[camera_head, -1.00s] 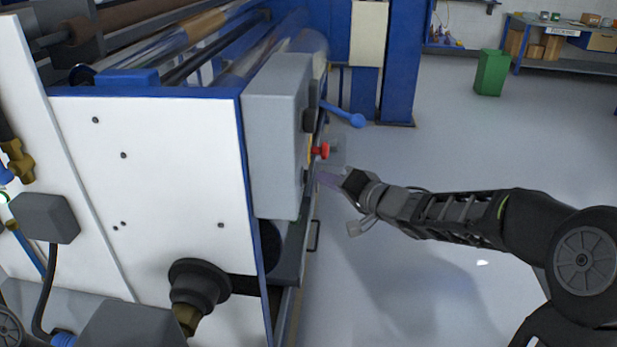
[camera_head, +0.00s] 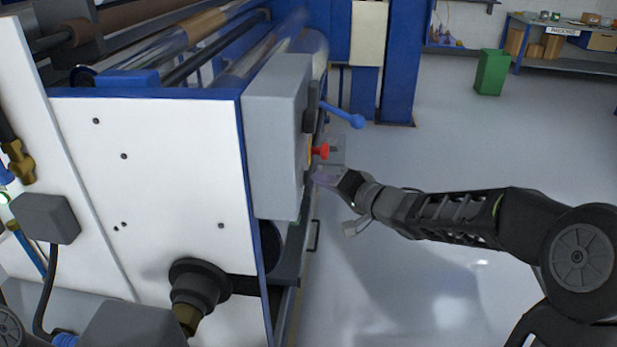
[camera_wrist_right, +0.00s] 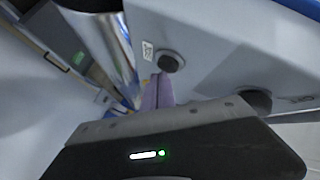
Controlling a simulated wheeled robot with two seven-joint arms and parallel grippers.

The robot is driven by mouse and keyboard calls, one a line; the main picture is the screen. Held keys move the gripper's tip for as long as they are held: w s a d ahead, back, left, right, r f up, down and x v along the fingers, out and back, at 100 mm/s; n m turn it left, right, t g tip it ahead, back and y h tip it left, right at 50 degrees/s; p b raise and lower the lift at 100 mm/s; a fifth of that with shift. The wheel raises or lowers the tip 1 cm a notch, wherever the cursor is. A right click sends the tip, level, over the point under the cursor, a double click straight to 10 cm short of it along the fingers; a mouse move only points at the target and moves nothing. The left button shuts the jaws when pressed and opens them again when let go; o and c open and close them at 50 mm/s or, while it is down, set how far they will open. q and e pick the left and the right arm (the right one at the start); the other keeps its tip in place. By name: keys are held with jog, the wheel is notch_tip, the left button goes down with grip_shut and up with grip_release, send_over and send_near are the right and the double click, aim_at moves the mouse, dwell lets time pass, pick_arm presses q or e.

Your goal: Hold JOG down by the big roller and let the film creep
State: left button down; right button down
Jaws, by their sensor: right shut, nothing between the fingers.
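The grey control box (camera_head: 272,140) is mounted on the end of the white machine frame. My right gripper (camera_head: 324,176) is beside the box's right-hand face, just below a red button (camera_head: 320,151). In the right wrist view its pale purple fingers (camera_wrist_right: 158,91) are together and empty. Their tips reach close to a black round button (camera_wrist_right: 171,62) with a small label beside it; I cannot tell whether they touch. No JOG lettering is readable. The big shiny roller (camera_head: 303,50) with film lies behind the box and also shows in the wrist view (camera_wrist_right: 108,42). My left gripper is out of view.
A blue ball-ended lever (camera_head: 345,114) sticks out beyond the box. A second black round control (camera_wrist_right: 257,101) is to the right in the wrist view. A green bin (camera_head: 491,72) stands far off. The grey floor right of the machine is clear.

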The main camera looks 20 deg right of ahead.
jog(key=shift+w+a, duration=0.25)
jog(key=shift+a, duration=0.25)
dwell(2.3)
dwell(1.1)
jog(key=shift+s+d+p, duration=0.4)
jog(key=shift+d+p, duration=0.45)
jog(key=shift+p, duration=0.05)
jog(key=d+p, duration=0.1)
jog(key=s+d+p, duration=0.1)
jog(key=d, duration=0.1)
jog(key=s+d+p, duration=0.1)
jog(key=p, duration=0.1)
jog(key=shift+s+d, duration=0.1)
jog(key=shift+d, duration=0.2)
